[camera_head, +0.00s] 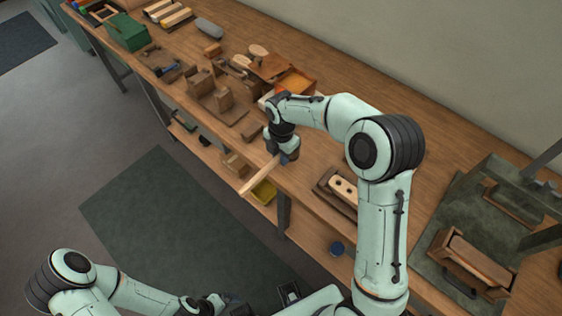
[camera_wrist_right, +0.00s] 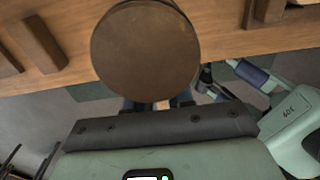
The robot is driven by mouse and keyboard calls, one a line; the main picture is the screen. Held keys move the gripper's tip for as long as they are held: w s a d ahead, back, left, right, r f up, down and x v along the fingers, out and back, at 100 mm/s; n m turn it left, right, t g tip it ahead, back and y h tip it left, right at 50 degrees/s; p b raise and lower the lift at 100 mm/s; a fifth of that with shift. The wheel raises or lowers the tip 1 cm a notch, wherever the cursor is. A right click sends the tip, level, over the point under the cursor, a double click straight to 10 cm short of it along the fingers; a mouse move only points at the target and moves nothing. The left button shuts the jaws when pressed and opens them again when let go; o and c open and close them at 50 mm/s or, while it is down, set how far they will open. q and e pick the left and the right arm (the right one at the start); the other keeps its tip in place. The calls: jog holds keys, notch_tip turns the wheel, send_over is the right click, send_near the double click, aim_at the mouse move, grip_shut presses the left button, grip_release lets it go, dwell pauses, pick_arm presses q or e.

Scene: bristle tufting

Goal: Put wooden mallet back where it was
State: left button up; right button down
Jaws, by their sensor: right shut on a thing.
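My right gripper (camera_head: 284,157) is shut on the wooden mallet, over the front edge of the workbench (camera_head: 310,190). The mallet's pale handle (camera_head: 257,178) sticks out from the gripper to the lower left, past the bench edge. In the right wrist view the round brown end of the mallet's head (camera_wrist_right: 145,50) fills the upper middle and hides the fingertips' surroundings. My left arm lies low at the bottom left, away from the bench; its gripper (camera_head: 232,305) is small and dark at the bottom edge, and its jaws are unclear.
A wooden block with holes (camera_head: 342,187) lies right of the gripper. Wooden fixtures (camera_head: 222,98) and an orange-brown tray (camera_head: 295,82) stand farther back. A green box (camera_head: 126,32) is at the far left. A dark press (camera_head: 465,240) takes the right end.

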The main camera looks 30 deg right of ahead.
jog(key=shift+f, duration=1.95)
jog(key=shift+f, duration=0.1)
jog(key=c, duration=1)
grip_release()
jog(key=shift+r, duration=0.2)
notch_tip(320, 180, up, 12)
jog(key=shift+d+f+p, duration=0.1)
jog(key=shift+p, duration=0.35)
